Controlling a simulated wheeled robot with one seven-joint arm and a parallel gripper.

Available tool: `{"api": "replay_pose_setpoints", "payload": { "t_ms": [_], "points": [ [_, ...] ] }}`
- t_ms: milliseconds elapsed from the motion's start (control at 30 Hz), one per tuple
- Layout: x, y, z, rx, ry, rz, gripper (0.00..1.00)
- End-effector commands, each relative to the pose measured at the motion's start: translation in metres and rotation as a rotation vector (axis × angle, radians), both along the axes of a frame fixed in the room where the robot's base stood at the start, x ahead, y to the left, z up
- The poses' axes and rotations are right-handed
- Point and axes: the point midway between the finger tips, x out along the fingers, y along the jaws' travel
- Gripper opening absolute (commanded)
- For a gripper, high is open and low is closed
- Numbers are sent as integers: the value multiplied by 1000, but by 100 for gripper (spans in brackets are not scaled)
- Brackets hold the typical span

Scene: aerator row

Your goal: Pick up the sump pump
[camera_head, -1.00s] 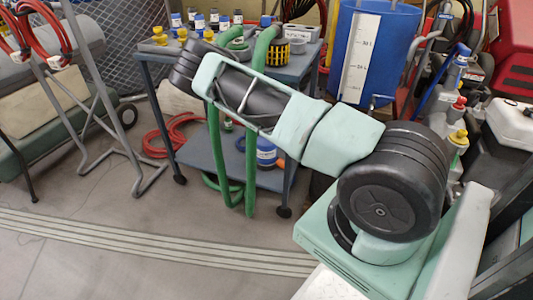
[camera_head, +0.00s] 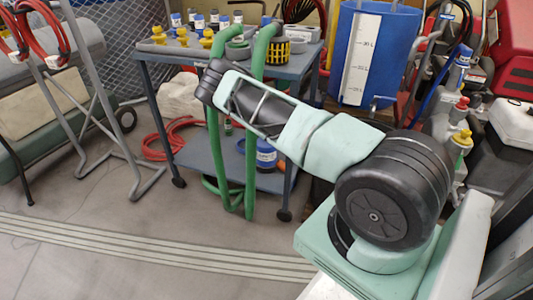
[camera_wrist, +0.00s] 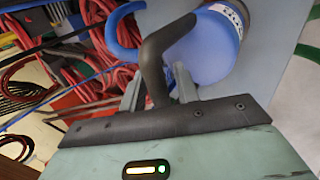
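A blue cylinder with a white label (camera_head: 266,156) stands on the cart's lower shelf; I take it for the sump pump, but cannot be sure. A blue rounded body with a white printed band also shows in the wrist view (camera_wrist: 212,45), with a blue loop (camera_wrist: 122,38) beside it. My gripper (camera_wrist: 158,82) is close to that body. Its two grey fingers stand apart, and a dark bent tube passes between them; I cannot tell whether it is a handle. No firm grip shows. In the head view my arm hides the gripper.
The grey cart (camera_head: 222,165) carries bottles, yellow fittings and a yellow-black caged cylinder (camera_head: 271,51) on top. Green hoses (camera_head: 252,130) hang down its front. A red hose (camera_head: 165,140) lies left of the cart. A blue tank (camera_head: 390,60) stands to the right. The front floor is clear.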

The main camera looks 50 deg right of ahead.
Motion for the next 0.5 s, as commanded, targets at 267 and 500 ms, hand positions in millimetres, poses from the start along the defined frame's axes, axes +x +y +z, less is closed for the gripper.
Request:
{"api": "replay_pose_setpoints", "payload": {
  "t_ms": [267,500],
  "points": [
    [0,0,0,0,0,0,0],
    [0,0,0,0,0,0,0]
  ]
}}
